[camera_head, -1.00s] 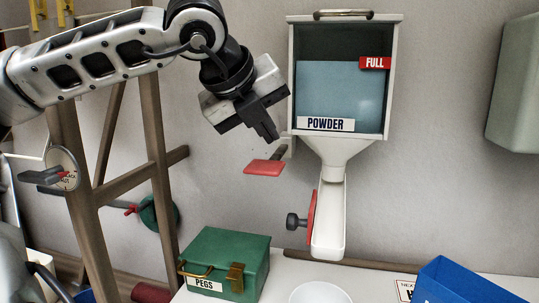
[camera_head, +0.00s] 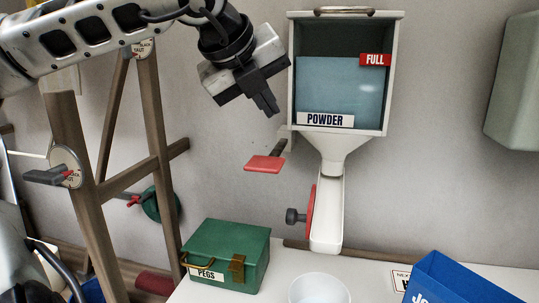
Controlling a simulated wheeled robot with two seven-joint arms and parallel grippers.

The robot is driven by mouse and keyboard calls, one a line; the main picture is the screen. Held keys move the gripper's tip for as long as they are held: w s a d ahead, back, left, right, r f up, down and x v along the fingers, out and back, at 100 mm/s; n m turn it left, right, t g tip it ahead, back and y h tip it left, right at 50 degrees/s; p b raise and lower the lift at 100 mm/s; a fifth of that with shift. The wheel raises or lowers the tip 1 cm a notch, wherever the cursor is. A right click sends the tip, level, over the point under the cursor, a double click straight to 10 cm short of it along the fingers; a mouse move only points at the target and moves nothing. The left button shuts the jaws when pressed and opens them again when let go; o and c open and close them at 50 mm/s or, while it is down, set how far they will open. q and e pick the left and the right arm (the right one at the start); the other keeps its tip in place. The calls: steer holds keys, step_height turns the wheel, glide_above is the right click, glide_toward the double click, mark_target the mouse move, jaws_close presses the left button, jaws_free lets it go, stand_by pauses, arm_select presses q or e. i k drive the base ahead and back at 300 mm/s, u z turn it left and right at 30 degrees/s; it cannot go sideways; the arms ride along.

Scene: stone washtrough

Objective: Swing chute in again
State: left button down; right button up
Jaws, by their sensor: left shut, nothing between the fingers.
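The white chute (camera_head: 328,213) hangs below the funnel of the powder hopper (camera_head: 297,72) and slants slightly down to the left. A red disc (camera_head: 310,214) with a dark knob (camera_head: 294,216) is on its left side. Its lower end is above and behind a white bowl (camera_head: 319,289) in the picture. A red paddle (camera_head: 265,163) sticks out left of the funnel. My left gripper (camera_head: 268,107) is shut and empty, left of the hopper and above the paddle, apart from both. My right gripper is not in view.
A green pegs box (camera_head: 222,246) stands on the white table left of the bowl. A blue box (camera_head: 452,282) and a small sign (camera_head: 402,279) are at the right. A wooden frame (camera_head: 160,130) stands at the left. A grey-green casing (camera_head: 513,90) is on the wall at right.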

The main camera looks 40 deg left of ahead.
mark_target(325, 218)
steer(key=k, duration=1)
